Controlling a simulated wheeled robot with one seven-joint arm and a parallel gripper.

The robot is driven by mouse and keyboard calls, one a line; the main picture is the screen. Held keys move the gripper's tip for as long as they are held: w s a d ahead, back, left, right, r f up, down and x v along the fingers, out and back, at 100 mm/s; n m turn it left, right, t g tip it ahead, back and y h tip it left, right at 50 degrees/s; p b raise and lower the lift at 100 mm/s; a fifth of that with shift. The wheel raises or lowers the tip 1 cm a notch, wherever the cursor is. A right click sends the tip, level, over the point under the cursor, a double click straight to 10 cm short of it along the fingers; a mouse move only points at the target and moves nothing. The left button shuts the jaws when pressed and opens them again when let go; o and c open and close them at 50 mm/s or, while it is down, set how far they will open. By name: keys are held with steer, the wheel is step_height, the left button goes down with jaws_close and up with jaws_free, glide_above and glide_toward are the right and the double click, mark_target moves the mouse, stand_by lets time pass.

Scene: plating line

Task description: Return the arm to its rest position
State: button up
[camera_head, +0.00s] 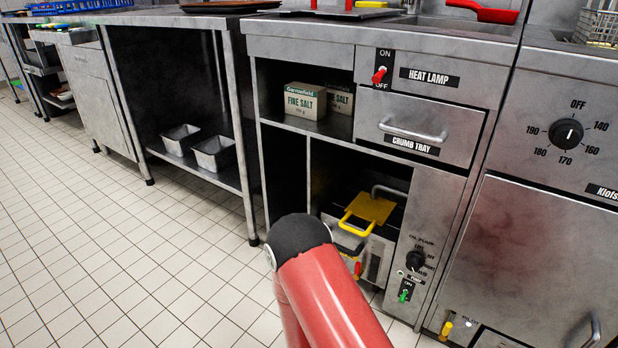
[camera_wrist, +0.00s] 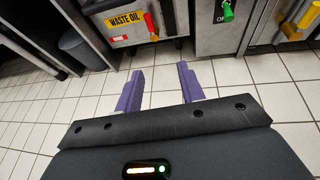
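My arm shows in the head view as a red link with a black joint, in front of the counter's lower shelves; my gripper is not visible there. In the wrist view my gripper (camera_wrist: 159,91) has two purple fingers standing apart, with bare floor tiles between and beyond them. It is open and empty. It faces the foot of the counter units, where a yellow "WASTE OIL" label (camera_wrist: 126,19) and a green switch (camera_wrist: 228,12) show ahead of the fingers.
The steel counter (camera_head: 400,50) has a crumb tray drawer (camera_head: 415,132) and heat lamp switch (camera_head: 379,75). Fine salt boxes (camera_head: 305,100) sit on its shelf. A yellow-handled unit (camera_head: 370,208) stands below. Metal pans (camera_head: 213,152) sit on a low shelf at left. Tiled floor (camera_head: 110,250) is clear.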

steer(key=s+d+r+m+g+h+p, duration=0.1)
steer(key=d+r+m+g+h, duration=0.1)
steer(key=d+r+m, duration=0.35)
steer(key=s+d+r+m+g+h+p, duration=0.1)
steer(key=d+r+m+g+h, duration=0.15)
steer(key=r, duration=0.65)
steer(key=s+d+r+m+g+h+p, duration=0.2)
steer(key=d+r+m, duration=0.3)
steer(key=r, duration=0.3)
steer(key=s+d+r+m+g+y+p, duration=0.3)
steer(key=s+r+m+g, duration=0.2)
steer(key=s+r+m, duration=0.45)
steer(key=s+a+r+m+t+y+p, duration=0.1)
steer(key=s+a+r+m+t+y, duration=0.1)
steer(key=s+a+r+m+y, duration=0.2)
steer(key=s+a+r+m+t+y+p, duration=0.2)
steer(key=s+a+r+m+y, duration=0.2)
steer(key=r, duration=0.6)
steer(key=shift+s+a+r+y+p, duration=0.15)
steer(key=shift+s+a+y+p, duration=0.15)
steer(key=shift+s+a+y, duration=0.25)
steer(key=shift+w+d+t, duration=0.1)
steer(key=shift+w+t, duration=0.05)
steer(key=shift+t, duration=0.1)
